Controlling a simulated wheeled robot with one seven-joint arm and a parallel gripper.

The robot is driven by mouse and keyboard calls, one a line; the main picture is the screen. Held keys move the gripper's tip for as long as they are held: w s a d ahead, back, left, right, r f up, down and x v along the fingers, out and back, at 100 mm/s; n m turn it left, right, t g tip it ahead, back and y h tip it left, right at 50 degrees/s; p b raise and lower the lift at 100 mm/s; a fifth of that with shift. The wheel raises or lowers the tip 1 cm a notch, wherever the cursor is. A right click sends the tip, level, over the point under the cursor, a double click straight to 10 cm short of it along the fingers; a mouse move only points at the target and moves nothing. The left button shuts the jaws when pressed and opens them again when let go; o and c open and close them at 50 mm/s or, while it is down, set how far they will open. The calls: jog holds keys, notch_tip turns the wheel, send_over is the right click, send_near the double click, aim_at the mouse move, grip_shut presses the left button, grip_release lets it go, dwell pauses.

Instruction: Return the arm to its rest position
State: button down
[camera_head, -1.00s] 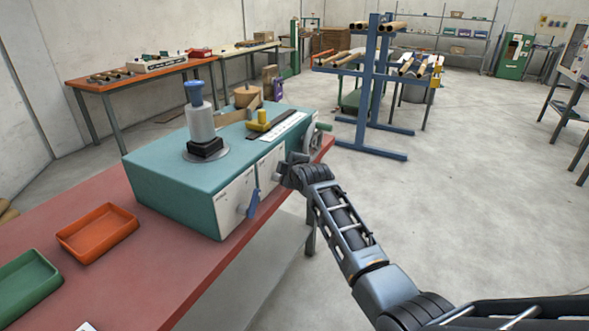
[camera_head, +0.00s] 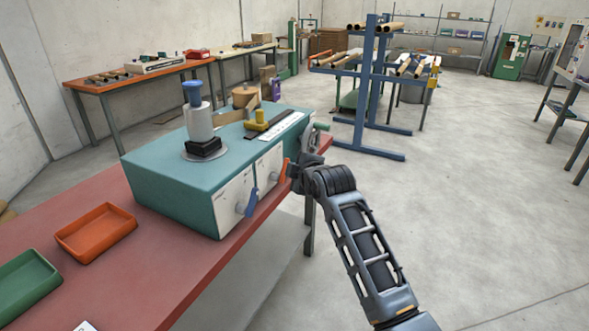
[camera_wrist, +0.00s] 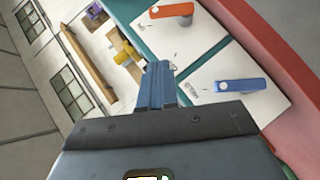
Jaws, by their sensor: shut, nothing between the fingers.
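My gripper (camera_head: 297,170) is at the front right of the teal winder machine (camera_head: 165,180), close to its white front panel. In the wrist view the two fingers (camera_wrist: 156,85) are together with nothing between them. My arm reaches up from the bottom right, over the floor in front of the bench. An orange lever (camera_head: 284,170) shows just left of the gripper, and a blue lever (camera_head: 250,204) is further left on the same panel. The wrist view also shows the orange lever (camera_wrist: 172,11) and the blue lever (camera_wrist: 240,85), both apart from the fingers.
The red bench (camera_head: 165,262) carries the machine, an orange tray (camera_head: 96,232) and a green tray (camera_head: 25,283). A spool with a blue knob (camera_head: 198,118) stands on the machine. A blue rack (camera_head: 362,110) stands behind. The floor (camera_head: 480,200) to the right is clear.

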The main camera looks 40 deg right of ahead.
dwell(0.4)
jog(key=s+a+f+m+y, duration=0.1)
jog(key=s+a+f, duration=0.3)
jog(key=s+a, duration=0.3)
jog(key=s+a+f+m+t, duration=0.15)
jog(key=s+a+f, duration=0.3)
jog(key=s, duration=0.45)
jog(key=s+a+f+m+y, duration=0.1)
jog(key=s+a+f+m, duration=0.15)
jog(key=s+a, duration=0.45)
jog(key=s+a+r+m+y, duration=0.1)
jog(key=s+a+r, duration=0.1)
jog(key=s, duration=0.7)
jog(key=s+a+r+m+y, duration=0.1)
jog(key=s+a+r, duration=0.1)
jog(key=s+r, duration=0.3)
jog(key=s+a+r+m+y, duration=0.1)
jog(key=s+r, duration=0.3)
jog(key=s, duration=0.8)
jog(key=shift+s+a+r+m, duration=0.2)
jog(key=shift+s+a+m, duration=0.2)
jog(key=shift+a+m, duration=0.25)
jog(key=shift+t, duration=0.25)
